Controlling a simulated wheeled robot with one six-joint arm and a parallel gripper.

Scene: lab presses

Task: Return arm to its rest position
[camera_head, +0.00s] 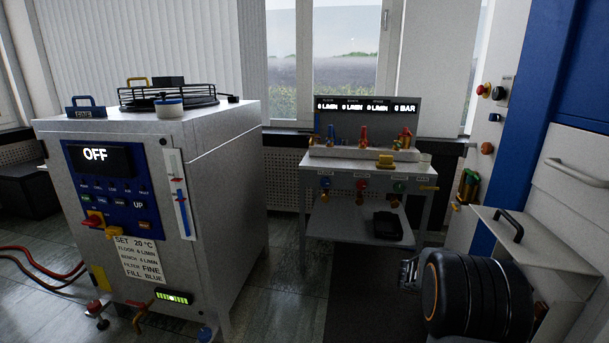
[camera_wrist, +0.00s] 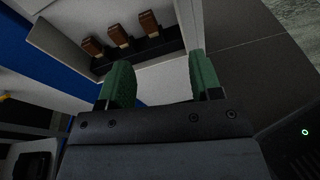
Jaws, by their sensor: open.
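My gripper (camera_wrist: 162,76) shows in the wrist view with its two green fingers well apart. Nothing is held between them; a pale grey surface shows behind the gap. A black link of my arm, with an orange ring, fills the lower right of the head view. I cannot make out the fingers for certain there. The arm is to the right of the small bench (camera_head: 318,180) and in front of the pale cabinet.
Several brown-topped pieces (camera_wrist: 119,37) stand in a black rack near the fingers. A blue panel (camera_head: 557,80) and pale cabinet (camera_head: 570,175) stand close at right. A grey chiller-like machine (camera_head: 228,190), reading OFF, stands left. Floor (camera_head: 285,290) is open between machine and bench.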

